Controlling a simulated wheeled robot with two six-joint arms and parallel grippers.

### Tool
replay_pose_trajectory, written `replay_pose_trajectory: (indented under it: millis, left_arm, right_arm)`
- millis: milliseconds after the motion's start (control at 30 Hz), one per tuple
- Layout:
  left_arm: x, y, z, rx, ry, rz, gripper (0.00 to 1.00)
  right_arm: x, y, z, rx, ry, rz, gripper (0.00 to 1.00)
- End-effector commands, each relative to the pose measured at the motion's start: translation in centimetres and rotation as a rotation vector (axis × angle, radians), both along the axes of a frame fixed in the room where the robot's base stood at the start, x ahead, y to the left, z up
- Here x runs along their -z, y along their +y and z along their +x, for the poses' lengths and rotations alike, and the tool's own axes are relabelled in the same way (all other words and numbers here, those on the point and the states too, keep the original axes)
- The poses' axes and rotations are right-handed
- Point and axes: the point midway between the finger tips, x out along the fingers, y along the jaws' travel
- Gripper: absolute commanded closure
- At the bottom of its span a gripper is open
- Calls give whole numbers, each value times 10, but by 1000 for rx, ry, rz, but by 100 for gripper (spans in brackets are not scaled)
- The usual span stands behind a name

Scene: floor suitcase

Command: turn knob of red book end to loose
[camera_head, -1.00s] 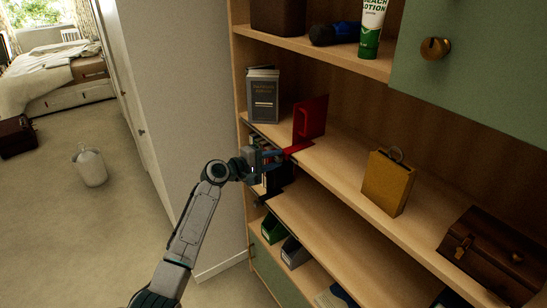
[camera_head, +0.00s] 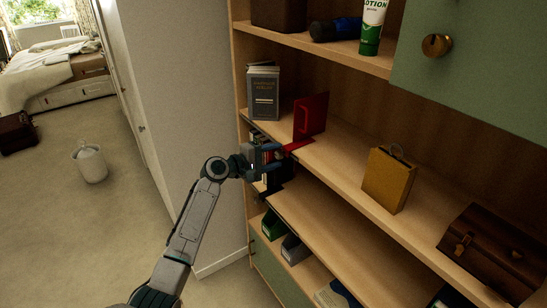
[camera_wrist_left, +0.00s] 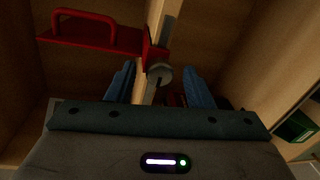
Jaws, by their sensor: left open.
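The red book end (camera_head: 311,116) stands on the middle shelf, its foot reaching over the shelf's front edge. In the left wrist view the red book end (camera_wrist_left: 95,37) shows its loop handle at the upper left. A grey round knob (camera_wrist_left: 160,73) sits at its clamp, in front of the shelf edge. My left gripper (camera_head: 276,158) is at the shelf edge just below the book end's foot. In the wrist view my left gripper (camera_wrist_left: 161,84) is open, with a blue finger on each side of the knob and gaps showing. My right gripper is not in view.
A grey book (camera_head: 263,95) stands left of the book end. A yellow bag-shaped object (camera_head: 388,181) and a brown chest (camera_head: 492,250) stand farther right on the same shelf. Books and bins fill the lower shelves. The floor at left holds a white bin (camera_head: 91,164).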

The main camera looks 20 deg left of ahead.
Motion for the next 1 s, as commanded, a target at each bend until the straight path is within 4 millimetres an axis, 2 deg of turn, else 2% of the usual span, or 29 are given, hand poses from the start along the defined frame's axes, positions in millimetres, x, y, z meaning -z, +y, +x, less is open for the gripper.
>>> replay_pose_trajectory:
  millis: [167, 500, 700, 1000]
  left_arm:
    - [2, 15, -17, -1, -1, 5, 53]
    - [-6, 54, -68, 0, 1, 6, 53]
    - [-10, 64, -81, -1, 1, 2, 53]
    - [-12, 66, -83, 0, 1, 0, 53]
  right_arm:
    - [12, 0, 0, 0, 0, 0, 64]
    - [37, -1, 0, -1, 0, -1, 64]
    - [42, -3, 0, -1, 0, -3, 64]
    - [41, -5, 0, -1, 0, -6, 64]
